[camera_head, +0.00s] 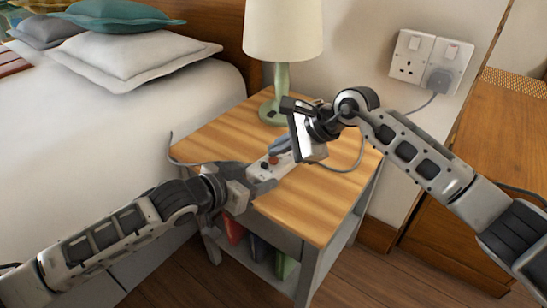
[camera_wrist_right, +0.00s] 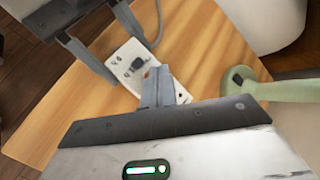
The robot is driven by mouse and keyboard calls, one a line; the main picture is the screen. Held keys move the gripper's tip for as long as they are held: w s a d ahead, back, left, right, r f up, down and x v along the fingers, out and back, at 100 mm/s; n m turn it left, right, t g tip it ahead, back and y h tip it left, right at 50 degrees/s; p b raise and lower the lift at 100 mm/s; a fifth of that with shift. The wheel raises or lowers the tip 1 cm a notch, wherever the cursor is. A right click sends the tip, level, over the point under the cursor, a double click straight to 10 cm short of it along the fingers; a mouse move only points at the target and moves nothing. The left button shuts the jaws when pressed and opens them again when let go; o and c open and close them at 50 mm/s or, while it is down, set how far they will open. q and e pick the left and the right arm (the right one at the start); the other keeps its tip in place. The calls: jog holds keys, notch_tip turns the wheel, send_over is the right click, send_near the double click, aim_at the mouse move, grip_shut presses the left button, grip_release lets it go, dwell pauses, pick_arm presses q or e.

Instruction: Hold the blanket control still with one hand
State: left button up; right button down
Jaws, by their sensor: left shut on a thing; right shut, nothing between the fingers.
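The blanket control (camera_head: 271,163) is a small pale box with a red button and dark buttons, on the wooden bedside table (camera_head: 320,205). It also shows in the right wrist view (camera_wrist_right: 127,54), with dark controls on its face. My left gripper (camera_head: 262,177) is shut on the near end of the control. Its two fingers show on either side of the control in the right wrist view (camera_wrist_right: 108,45). My right gripper (camera_head: 280,147) is shut and empty at the control's far end. Its closed fingertips (camera_wrist_right: 158,88) look close to a dark control, but I cannot tell whether they touch.
A lamp with a green base (camera_head: 272,112) stands at the back of the table. A grey cable (camera_head: 352,165) loops beside my right gripper. A wall socket (camera_head: 428,62) holds a grey plug. The bed (camera_head: 130,125) is on the left. The table's front right is clear.

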jog(key=shift+f, duration=0.6)
dwell(0.8)
jog(key=shift+r, duration=0.9)
jog(key=shift+r, duration=0.1)
jog(key=shift+r, duration=2.45)
dwell(0.5)
notch_tip(320, 180, up, 4)
jog(key=shift+f, duration=0.1)
